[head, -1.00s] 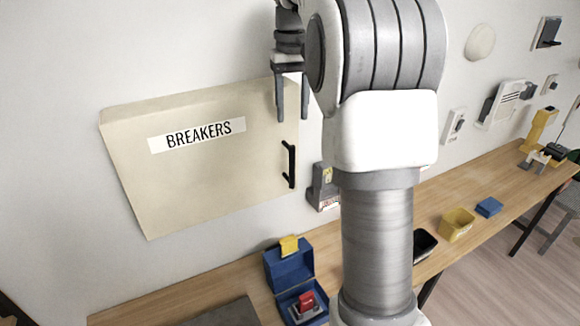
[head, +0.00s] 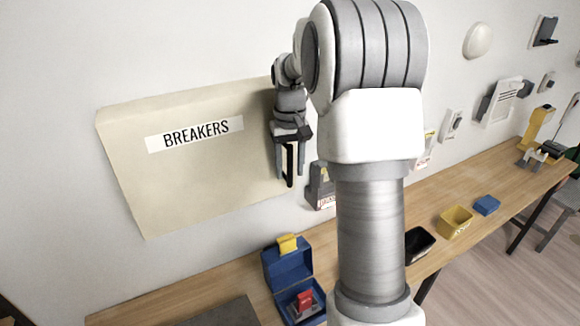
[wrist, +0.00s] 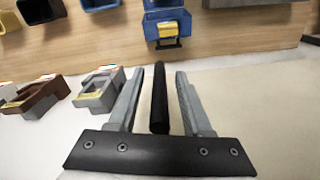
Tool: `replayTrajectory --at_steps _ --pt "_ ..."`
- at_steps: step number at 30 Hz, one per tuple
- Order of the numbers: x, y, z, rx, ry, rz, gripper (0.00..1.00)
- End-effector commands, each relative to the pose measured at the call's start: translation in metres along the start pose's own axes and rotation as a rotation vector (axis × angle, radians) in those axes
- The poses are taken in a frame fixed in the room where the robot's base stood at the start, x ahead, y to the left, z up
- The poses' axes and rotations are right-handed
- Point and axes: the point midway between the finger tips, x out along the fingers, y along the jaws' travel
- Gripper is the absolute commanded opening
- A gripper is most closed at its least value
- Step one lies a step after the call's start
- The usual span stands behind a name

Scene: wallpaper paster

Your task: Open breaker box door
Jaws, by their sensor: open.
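The cream breaker box door (head: 200,185), labelled BREAKERS, is on the wall at the left of the head view and looks shut. Its black vertical handle (head: 290,170) is at the door's right edge. My gripper (head: 289,172) is open at the handle, with its fingers pointing down. In the wrist view the black handle (wrist: 159,98) stands between the two grey fingers of my gripper (wrist: 158,100), with a visible gap on each side. The door surface (wrist: 250,100) fills the right of the wrist view. Part of the handle is hidden by the gripper in the head view.
A wooden bench (head: 230,285) runs along the wall below. An open blue box (head: 287,265) with a yellow latch stands on it. A grey wall device (head: 322,185) sits just right of the door. A yellow bin (head: 455,221) and black bin (head: 419,244) are farther right.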

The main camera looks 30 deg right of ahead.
Motion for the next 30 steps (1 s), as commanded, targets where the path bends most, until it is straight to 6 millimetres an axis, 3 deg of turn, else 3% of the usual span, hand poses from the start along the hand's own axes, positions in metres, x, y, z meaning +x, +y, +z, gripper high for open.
replayTrajectory --at_steps 5,14,30 --pt "0.0001 0.0001 0.0001 0.0 0.0 0.0 0.49" --pt "-0.0002 0.0 0.0001 0.0 0.0 0.0 0.0" --pt "-0.0006 -0.0002 0.0001 0.0 0.0 -0.001 0.0"
